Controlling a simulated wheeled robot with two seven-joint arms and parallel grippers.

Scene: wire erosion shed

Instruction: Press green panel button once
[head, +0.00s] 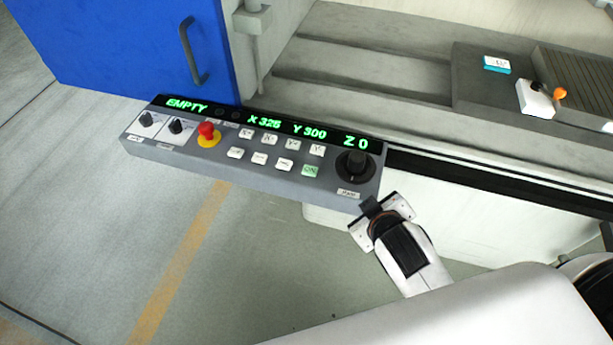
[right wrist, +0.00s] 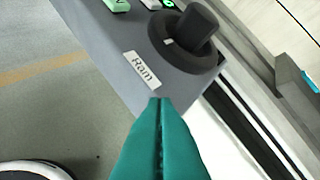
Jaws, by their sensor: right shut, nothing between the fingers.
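The green panel button (head: 309,171) is at the right end of the lower button row on the grey control panel (head: 225,166), left of the big black knob (head: 355,166). In the right wrist view a pale green button (right wrist: 117,5) shows at the top edge, partly cut off. My right gripper (head: 370,205) is just off the panel's lower right corner. In the right wrist view its teal fingers (right wrist: 161,102) are shut and empty, with tips by the "Ram" label (right wrist: 142,70) below the knob (right wrist: 190,35). Whether they touch the panel I cannot tell. My left gripper is not in view.
The panel also carries a red stop button (head: 207,131), several white buttons and a green-lit display reading EMPTY, X 326, Y 300, Z 0. A blue door (head: 130,45) stands behind it. A white block with an orange knob (head: 537,98) is at the right. Open floor lies in front.

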